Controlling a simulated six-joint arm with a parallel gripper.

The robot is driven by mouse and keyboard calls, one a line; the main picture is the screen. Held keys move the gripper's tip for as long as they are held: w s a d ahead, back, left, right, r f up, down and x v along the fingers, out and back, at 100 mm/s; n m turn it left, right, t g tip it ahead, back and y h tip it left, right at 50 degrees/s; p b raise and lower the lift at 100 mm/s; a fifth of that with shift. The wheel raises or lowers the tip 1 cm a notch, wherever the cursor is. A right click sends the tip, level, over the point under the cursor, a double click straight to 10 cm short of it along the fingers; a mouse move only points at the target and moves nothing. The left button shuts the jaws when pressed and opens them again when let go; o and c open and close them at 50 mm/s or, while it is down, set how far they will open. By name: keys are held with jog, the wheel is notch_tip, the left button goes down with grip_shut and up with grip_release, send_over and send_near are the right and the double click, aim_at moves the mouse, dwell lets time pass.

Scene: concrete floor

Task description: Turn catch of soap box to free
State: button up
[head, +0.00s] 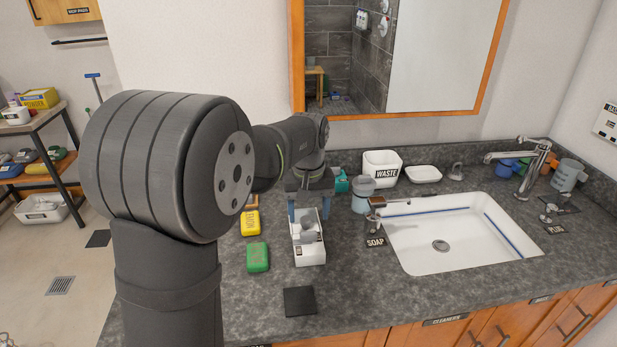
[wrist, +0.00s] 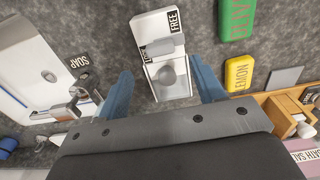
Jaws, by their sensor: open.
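The soap box (head: 309,250) is a white box on the grey counter, left of the sink. In the wrist view the soap box (wrist: 152,24) carries a label reading FREE and a second, partly hidden label that seems to read LOCK. My gripper (wrist: 163,84) is open, with one blue finger on each side of the box around the catch, apparently touching neither. In the head view my gripper (head: 309,212) is over the box's back end.
A yellow soap (head: 251,222) and a green soap (head: 257,257) lie left of the box. A black mat (head: 299,301) lies in front. The sink (head: 420,262), a soap dispenser (head: 363,196) and a WASTE bin (head: 382,164) are to the right and behind.

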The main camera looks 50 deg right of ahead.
aim_at(309, 232)
notch_tip(309, 232, up, 12)
jog(key=shift+f, duration=0.25)
jog(key=shift+f, duration=0.1)
dwell(0.5)
notch_tip(309, 232, down, 17)
jog(key=shift+f, duration=0.15)
dwell(0.4)
